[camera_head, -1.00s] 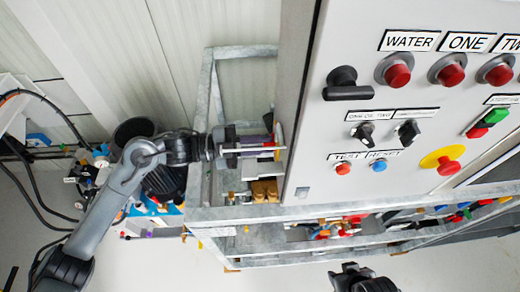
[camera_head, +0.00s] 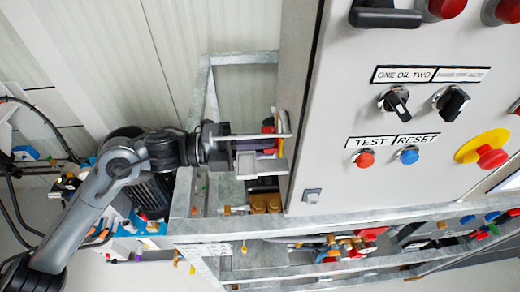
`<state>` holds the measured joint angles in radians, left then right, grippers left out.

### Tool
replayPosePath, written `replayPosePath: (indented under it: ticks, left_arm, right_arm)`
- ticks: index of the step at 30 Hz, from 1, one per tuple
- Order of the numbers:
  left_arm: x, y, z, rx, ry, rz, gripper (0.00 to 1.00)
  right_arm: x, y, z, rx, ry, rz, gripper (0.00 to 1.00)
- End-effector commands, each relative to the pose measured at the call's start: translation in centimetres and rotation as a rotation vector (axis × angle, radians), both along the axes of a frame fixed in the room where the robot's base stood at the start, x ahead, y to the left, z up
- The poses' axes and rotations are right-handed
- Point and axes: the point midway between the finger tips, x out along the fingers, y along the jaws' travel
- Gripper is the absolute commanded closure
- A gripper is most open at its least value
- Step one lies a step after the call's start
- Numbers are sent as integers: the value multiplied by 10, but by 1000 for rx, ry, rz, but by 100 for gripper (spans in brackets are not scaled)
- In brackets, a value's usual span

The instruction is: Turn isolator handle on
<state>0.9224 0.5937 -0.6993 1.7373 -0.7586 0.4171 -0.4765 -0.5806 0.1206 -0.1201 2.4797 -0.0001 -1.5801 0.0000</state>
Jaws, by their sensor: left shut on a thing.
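My left gripper (camera_head: 270,146) reaches in from the left to the side of the grey control cabinet (camera_head: 350,110). Its two light finger plates are shut on a red and purple part, which appears to be the isolator handle (camera_head: 268,129). The fingers hide most of this handle, so its turn angle cannot be told. My right gripper is not in view.
The cabinet front has black selector knobs (camera_head: 394,101), a red test button (camera_head: 365,159), a blue reset button (camera_head: 408,156) and a red stop button on yellow (camera_head: 490,157). A galvanised frame (camera_head: 225,232) with brass fittings (camera_head: 265,203) lies below the left gripper.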

Motion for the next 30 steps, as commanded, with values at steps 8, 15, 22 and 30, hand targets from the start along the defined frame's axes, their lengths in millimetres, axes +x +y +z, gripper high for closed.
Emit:
replayPosePath:
  ticks: [8, 15, 22, 30]
  left_arm:
    - [0, 0, -1, 4, -27, 2, 100]
    - [0, 0, -1, 4, -28, 2, 100]
    - [0, 0, -1, 3, -27, 2, 60]
    - [0, 1, -1, 3, -26, 1, 60]
  right_arm:
    - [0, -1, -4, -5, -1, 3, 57]
    - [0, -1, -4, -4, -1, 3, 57]
    - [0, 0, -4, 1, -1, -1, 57]
    - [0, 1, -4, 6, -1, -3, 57]
